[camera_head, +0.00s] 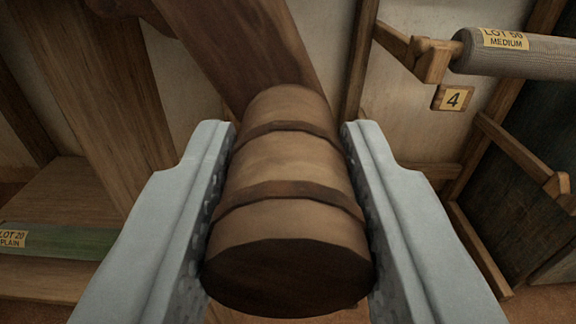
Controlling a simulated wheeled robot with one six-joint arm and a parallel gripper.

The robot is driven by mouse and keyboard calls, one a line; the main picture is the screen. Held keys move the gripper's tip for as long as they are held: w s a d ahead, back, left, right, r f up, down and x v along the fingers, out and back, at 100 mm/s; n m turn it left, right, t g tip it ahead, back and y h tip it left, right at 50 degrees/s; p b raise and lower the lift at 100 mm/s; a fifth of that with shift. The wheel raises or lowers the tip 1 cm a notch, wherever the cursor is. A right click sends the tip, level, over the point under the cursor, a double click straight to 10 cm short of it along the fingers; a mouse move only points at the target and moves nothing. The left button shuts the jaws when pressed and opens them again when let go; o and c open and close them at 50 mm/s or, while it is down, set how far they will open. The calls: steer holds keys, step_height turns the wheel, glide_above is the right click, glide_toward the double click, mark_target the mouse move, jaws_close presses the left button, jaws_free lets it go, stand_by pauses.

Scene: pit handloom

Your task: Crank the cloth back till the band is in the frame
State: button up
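A thick round wooden crank handle (290,225) with two darker bands around it fills the middle of the view, its dark end face towards me. It meets a broad dark wooden arm (250,45) that runs up and to the left. My gripper (288,140) has one grey finger on each side of the handle. Both textured pads lie close against its sides with no clear gap, so it looks shut on the handle. The loom's cloth, its band and the frame are not in view.
A grey roll labelled "LOT 60 MEDIUM" (515,52) rests on a wooden bracket (435,60) at upper right, above a "4" plate (453,98). A green roll labelled "LOT 20 PLAIN" (60,241) lies on a shelf at lower left. A wide wooden post (95,90) stands at left.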

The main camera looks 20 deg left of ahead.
jaws_close()
steer(key=shift+a, duration=0.1)
steer(key=s+a+m, duration=0.2)
steer(key=a+m, duration=0.6)
steer(key=m, duration=0.3)
steer(key=shift+s+a, duration=0.25)
steer(key=shift+s, duration=0.15)
steer(key=o, duration=1)
jaws_free()
